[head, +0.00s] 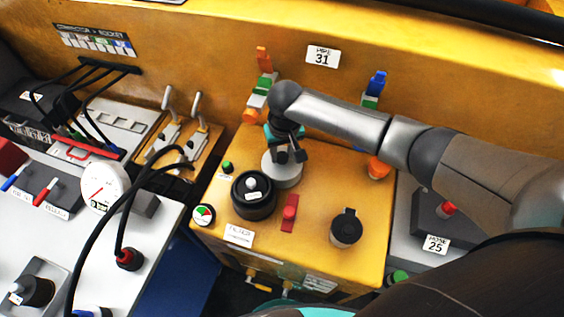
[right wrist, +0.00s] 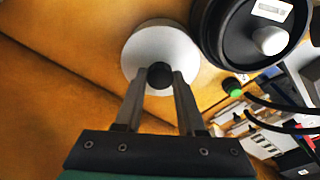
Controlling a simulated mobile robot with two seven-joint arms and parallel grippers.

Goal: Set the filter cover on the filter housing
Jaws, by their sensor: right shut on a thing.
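The filter cover, a pale grey disc with a dark knob, is at the middle of the yellow panel in the head view (head: 283,173) and at the top in the right wrist view (right wrist: 137,52). My right gripper (head: 290,156) is shut on the cover's knob, with its two fingers on either side of it in the right wrist view (right wrist: 162,84). The filter housing (head: 254,205), a black round pot with a pale rounded piece inside, stands just left of the cover. In the right wrist view the housing (right wrist: 235,55) is at upper right. I cannot tell whether the cover touches the panel.
A red part (head: 289,213) and a black capped cup (head: 346,228) stand on the yellow panel (head: 310,245) near the housing. A small green button (head: 227,167) and a gauge (head: 204,214) lie left of it. Black cables arch over the white bench at left.

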